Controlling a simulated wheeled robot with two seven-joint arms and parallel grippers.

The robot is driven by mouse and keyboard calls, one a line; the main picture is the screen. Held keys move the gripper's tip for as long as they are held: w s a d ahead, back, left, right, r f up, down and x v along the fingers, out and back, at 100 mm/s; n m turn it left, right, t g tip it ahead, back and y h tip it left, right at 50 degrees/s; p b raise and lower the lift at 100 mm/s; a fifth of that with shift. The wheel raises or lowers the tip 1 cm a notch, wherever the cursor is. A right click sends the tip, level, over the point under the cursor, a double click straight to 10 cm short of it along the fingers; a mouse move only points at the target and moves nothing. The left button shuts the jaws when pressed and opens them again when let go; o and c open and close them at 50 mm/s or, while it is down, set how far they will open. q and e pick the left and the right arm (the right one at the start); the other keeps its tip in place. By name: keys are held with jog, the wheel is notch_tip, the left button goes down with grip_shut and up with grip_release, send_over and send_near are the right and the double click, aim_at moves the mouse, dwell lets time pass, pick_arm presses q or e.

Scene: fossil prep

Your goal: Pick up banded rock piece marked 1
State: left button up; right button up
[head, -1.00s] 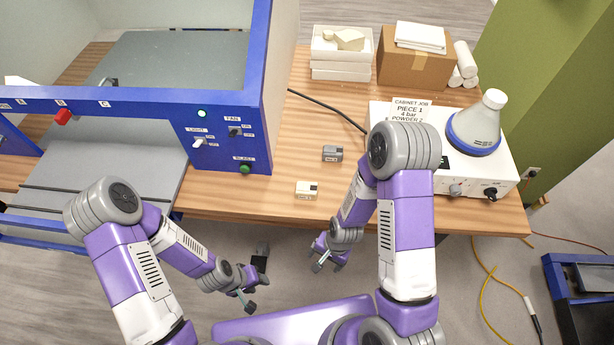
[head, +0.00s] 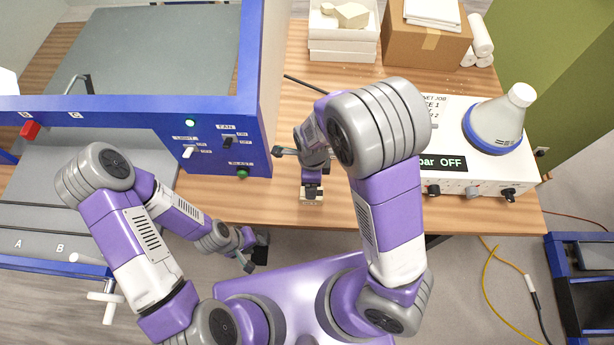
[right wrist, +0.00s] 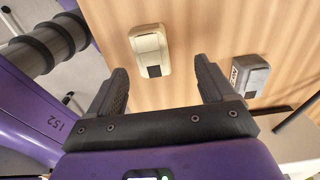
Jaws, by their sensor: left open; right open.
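A small cream block (head: 312,200) lies near the table's front edge, partly hidden by my right gripper (head: 311,188). In the right wrist view the cream block (right wrist: 150,46) has a dark patch at one end and lies beyond the open fingertips (right wrist: 163,82), apart from them. A grey block (right wrist: 251,74) with a pale label lies to its right; my right arm hides it in the head view. I cannot read a number or make out clear bands on either block. My left gripper (head: 254,252) is open and empty, low in front of the table.
A blue-framed cabinet (head: 215,155) with switches stands left of the right gripper. At right a white control unit (head: 480,180) reads OFF and carries a grey-white flask (head: 497,120). A white tray (head: 342,45) and a cardboard box (head: 425,45) stand at the back.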

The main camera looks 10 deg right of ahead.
jog(key=f, duration=0.3)
jog(key=s+f+b, duration=0.1)
jog(key=f, duration=0.3)
jog(key=shift+s+a+f, duration=0.1)
jog(key=shift+s, duration=0.1)
jog(key=c, duration=1.3)
